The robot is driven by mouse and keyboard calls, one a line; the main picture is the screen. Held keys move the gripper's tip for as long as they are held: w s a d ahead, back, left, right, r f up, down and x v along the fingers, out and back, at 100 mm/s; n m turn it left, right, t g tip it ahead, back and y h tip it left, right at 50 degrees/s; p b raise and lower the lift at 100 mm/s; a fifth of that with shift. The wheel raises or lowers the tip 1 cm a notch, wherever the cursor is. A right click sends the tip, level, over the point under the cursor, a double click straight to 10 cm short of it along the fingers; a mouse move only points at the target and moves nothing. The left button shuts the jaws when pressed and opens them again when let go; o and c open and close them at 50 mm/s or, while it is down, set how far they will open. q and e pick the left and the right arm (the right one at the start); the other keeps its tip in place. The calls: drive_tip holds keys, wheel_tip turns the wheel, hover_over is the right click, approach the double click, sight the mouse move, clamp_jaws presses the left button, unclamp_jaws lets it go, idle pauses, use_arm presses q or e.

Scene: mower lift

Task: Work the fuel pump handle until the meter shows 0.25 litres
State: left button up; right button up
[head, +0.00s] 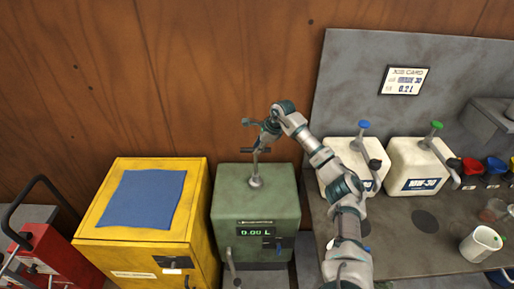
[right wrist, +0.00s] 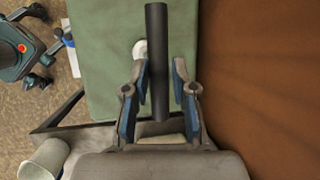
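The green fuel pump (head: 256,208) stands against the wooden wall in the head view. Its meter (head: 256,232) reads 0.00 L. The pump handle's lever (head: 256,168) rises from the top of the pump to a dark crosswise grip. In the right wrist view the dark round grip (right wrist: 157,60) lies between the two fingers of my right gripper (right wrist: 163,75). The fingers are apart, with a gap visible at the right finger. The right gripper is above the pump in the head view (head: 261,141). My left gripper is not in view.
A yellow cabinet (head: 198,220) with a blue cloth (head: 150,200) stands left of the pump. A red machine (head: 55,255) is further left. At the right, a grey bench (head: 390,235) holds two white canisters (head: 415,165) and a white jug (head: 480,244). My right arm passes in front of the bench.

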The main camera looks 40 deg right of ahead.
drive_tip(key=shift+o, duration=1.4)
drive_tip(key=shift+d+r, duration=0.15)
drive_tip(key=shift+d, duration=0.05)
drive_tip(key=shift+s+d, duration=0.1)
drive_tip(key=v, duration=1.1)
drive_tip(key=shift+d+r, duration=0.2)
drive_tip(key=shift+d, duration=0.1)
drive_tip(key=shift+s, duration=0.1)
